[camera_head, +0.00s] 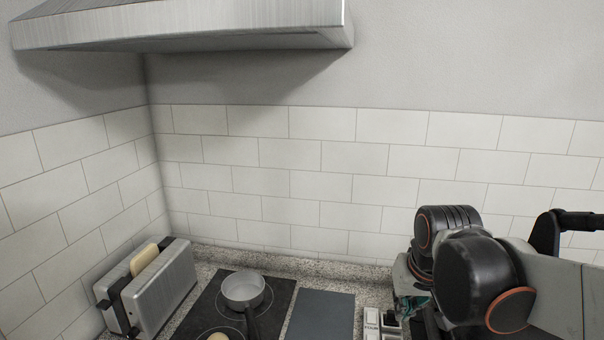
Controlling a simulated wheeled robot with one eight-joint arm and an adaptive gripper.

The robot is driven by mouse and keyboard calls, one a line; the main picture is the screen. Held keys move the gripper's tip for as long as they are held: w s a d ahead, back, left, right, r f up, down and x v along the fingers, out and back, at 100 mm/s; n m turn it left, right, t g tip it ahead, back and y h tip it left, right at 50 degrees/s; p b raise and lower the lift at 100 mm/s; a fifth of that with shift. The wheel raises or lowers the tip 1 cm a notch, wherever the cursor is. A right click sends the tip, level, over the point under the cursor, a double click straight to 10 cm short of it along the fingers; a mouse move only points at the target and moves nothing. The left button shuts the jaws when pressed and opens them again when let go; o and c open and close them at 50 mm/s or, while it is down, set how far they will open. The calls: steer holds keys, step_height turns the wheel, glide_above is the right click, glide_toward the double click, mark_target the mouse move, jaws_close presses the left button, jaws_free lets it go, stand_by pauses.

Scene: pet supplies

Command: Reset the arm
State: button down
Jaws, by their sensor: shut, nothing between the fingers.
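My arm fills the lower right of the head view, with its black, orange-ringed joints in front of the counter and tiled wall. The fingers of my gripper cannot be made out in this view. My arm hides part of the counter's right side.
A silver toaster (165,290) with a bread slice (144,257) stands at the left. A grey saucepan (243,289) sits on the black cooktop (200,309), beside a dark grey board (322,316). A range hood (190,25) hangs above. Small white items (372,323) lie near my arm.

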steer(key=s+f+t+b, duration=0.2)
steer(key=s+f+b, duration=0.1)
steer(key=s, duration=0.9)
steer(key=shift+s+f+n+t+b, duration=0.35)
steer(key=shift+s+f+n+t, duration=0.05)
steer(key=shift+f, duration=0.05)
steer(key=shift+r, duration=0.15)
